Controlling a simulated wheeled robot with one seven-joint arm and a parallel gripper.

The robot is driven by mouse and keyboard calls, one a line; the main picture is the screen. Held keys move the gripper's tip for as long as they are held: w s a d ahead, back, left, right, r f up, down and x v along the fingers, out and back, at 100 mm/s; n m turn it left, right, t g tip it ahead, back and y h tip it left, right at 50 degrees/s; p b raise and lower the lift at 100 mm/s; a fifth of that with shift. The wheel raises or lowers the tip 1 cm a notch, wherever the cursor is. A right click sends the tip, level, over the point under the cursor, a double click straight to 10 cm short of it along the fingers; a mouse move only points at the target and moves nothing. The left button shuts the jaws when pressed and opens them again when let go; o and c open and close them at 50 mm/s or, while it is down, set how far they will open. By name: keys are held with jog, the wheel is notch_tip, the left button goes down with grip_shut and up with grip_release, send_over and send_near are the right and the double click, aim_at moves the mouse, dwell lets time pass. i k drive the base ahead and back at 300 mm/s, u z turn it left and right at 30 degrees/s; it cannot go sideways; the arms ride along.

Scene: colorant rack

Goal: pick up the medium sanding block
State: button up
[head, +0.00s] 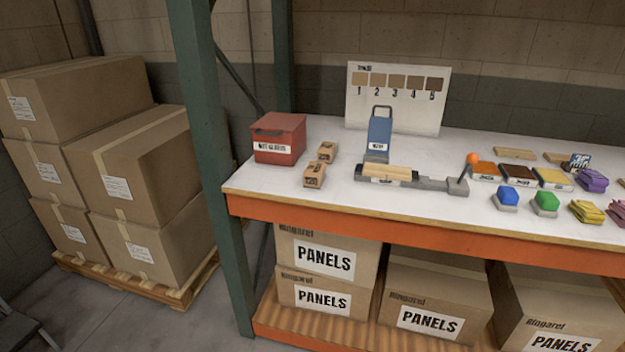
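Two small tan blocks with dark printed labels, which look like sanding blocks, lie on the white bench top (345,208) right of the red box. One block (327,152) is farther back; the other block (314,175) is nearer the front edge, just in front of it. The labels are too small to read, so I cannot tell which is the medium one. My gripper is not in view.
A lidded red box (279,138) stands left of the blocks, near a green upright post (207,120). Right of them is a grey clamp fixture (425,183) with a wood piece, and a blue holder (379,133). Colored pads (508,197) and cloths (587,211) crowd the right.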

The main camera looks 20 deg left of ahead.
aim_at(314, 176)
jog(key=z, duration=0.05)
jog(key=k, duration=0.95)
jog(key=u, duration=0.8)
jog(key=i, duration=2.25)
jog(key=z, duration=0.7)
